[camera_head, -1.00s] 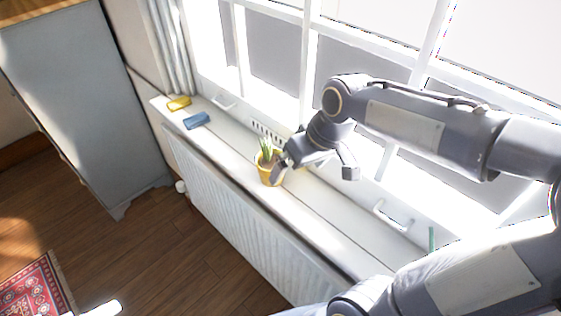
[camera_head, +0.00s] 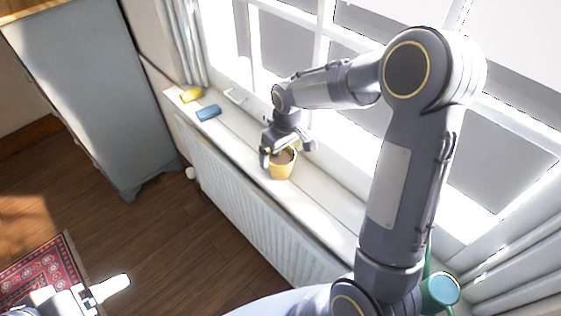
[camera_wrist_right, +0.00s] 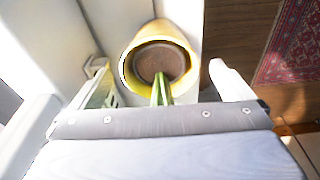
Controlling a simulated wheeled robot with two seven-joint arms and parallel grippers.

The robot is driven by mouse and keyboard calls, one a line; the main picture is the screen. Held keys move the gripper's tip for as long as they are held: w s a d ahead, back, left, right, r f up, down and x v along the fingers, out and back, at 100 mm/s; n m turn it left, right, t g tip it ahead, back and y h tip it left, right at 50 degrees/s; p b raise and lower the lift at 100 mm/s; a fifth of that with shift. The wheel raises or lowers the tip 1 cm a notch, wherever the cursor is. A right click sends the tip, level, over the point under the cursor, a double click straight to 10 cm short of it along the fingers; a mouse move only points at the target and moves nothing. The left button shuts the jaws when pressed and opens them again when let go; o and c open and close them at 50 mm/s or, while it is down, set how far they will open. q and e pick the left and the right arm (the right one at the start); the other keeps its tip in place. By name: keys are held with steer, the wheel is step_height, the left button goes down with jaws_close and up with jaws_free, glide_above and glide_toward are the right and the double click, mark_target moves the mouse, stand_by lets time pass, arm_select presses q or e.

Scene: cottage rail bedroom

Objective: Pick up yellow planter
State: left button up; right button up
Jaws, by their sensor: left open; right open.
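The yellow planter (camera_head: 281,171) stands upright on the white window sill, with brown soil inside. My right gripper (camera_head: 288,147) is open, at the planter's rim on its far side. In the right wrist view the planter (camera_wrist_right: 127,66) lies just ahead, between the lines of the two spread fingers (camera_wrist_right: 165,82). Green leaves (camera_wrist_right: 162,92) reach from it toward the palm. I cannot tell whether a finger touches the planter. My left gripper (camera_head: 104,291) is open and empty at the lower left, over the floor and far from the sill.
A yellow block (camera_head: 191,95) and a blue block (camera_head: 208,113) lie on the sill (camera_head: 237,137) left of the planter. The window stands behind. A radiator (camera_head: 240,195) is below. A teal pot (camera_head: 440,290) is at lower right. A grey cabinet (camera_head: 90,95) stands left.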

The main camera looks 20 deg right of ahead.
steer(key=shift+f, duration=0.35)
steer(key=shift+c, duration=0.4)
steer(key=shift+r, duration=0.1)
steer(key=c, duration=1.3)
